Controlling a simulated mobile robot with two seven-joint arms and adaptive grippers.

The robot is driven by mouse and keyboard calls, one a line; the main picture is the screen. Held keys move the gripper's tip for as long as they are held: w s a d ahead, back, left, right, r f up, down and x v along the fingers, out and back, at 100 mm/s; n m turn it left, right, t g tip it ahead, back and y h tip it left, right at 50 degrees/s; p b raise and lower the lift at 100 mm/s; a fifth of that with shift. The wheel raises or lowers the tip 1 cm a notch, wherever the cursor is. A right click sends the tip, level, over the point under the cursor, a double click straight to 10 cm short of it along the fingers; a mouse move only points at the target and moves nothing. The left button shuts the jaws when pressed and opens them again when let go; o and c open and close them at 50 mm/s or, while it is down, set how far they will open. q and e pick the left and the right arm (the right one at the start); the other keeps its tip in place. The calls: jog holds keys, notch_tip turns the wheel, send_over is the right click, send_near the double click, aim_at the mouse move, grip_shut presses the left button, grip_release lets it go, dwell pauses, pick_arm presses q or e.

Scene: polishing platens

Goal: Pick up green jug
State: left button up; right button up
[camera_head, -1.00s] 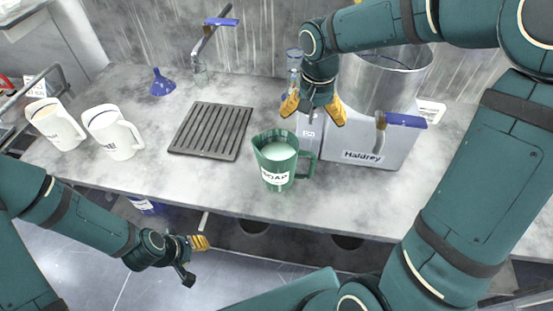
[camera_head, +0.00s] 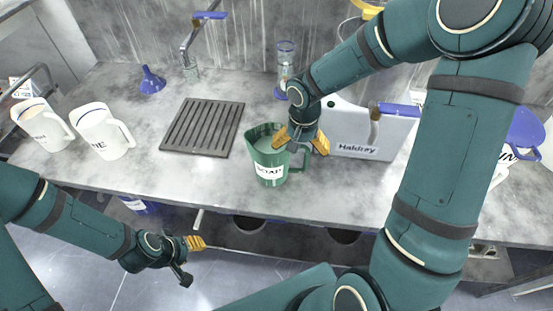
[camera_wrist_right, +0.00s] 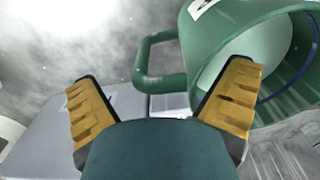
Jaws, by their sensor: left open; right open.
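The green jug (camera_head: 268,168) stands upright on the grey counter with a white label on its front and a pale content inside. Its handle (camera_head: 301,158) points right. My right gripper (camera_head: 301,143) is open, with its orange fingers over the jug's right side near the handle. In the right wrist view, the green handle (camera_wrist_right: 152,62) shows between and beyond the two open fingers (camera_wrist_right: 160,100), and the jug body (camera_wrist_right: 235,35) is at the upper right. My left gripper (camera_head: 192,258) is low at the left, in front of the counter edge, open and empty.
A slotted dark drain plate (camera_head: 203,127) lies left of the jug. Two white jugs (camera_head: 102,132) stand further left, near a blue funnel (camera_head: 152,81). A glass cylinder (camera_head: 285,66) and a Haldrey machine (camera_head: 362,137) stand behind. A blue jug (camera_head: 524,130) is far right.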

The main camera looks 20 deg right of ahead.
jog(key=shift+f, duration=0.4)
jog(key=c, duration=1.4)
jog(key=shift+r, duration=0.1)
jog(key=shift+c, duration=0.3)
jog(key=shift+w+r, duration=0.1)
jog(key=shift+r, duration=0.05)
